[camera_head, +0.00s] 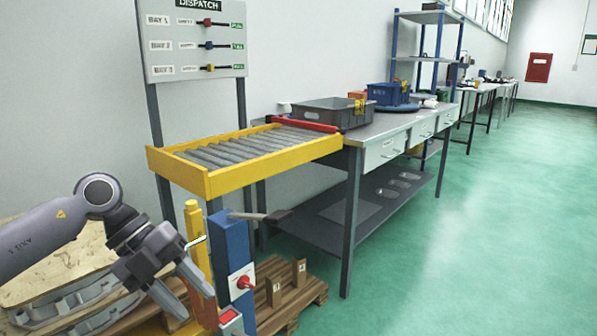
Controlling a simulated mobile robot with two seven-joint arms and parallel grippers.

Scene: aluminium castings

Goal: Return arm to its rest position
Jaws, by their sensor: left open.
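My left gripper (183,298) comes in from the left at the lower left of the head view. Its two fingers are apart and point down to the right, with nothing between them that I can see. It hangs in front of a yellow post and over the edge of a wooden surface that holds grey castings (75,300). My right gripper is not in the picture.
A blue post (233,262) with a red knob stands just right of my gripper. Behind it are a yellow roller conveyor (208,184), a dispatch board (195,42) and a workbench (385,128) with a grey crate (322,113). Green floor (480,250) lies clear at right.

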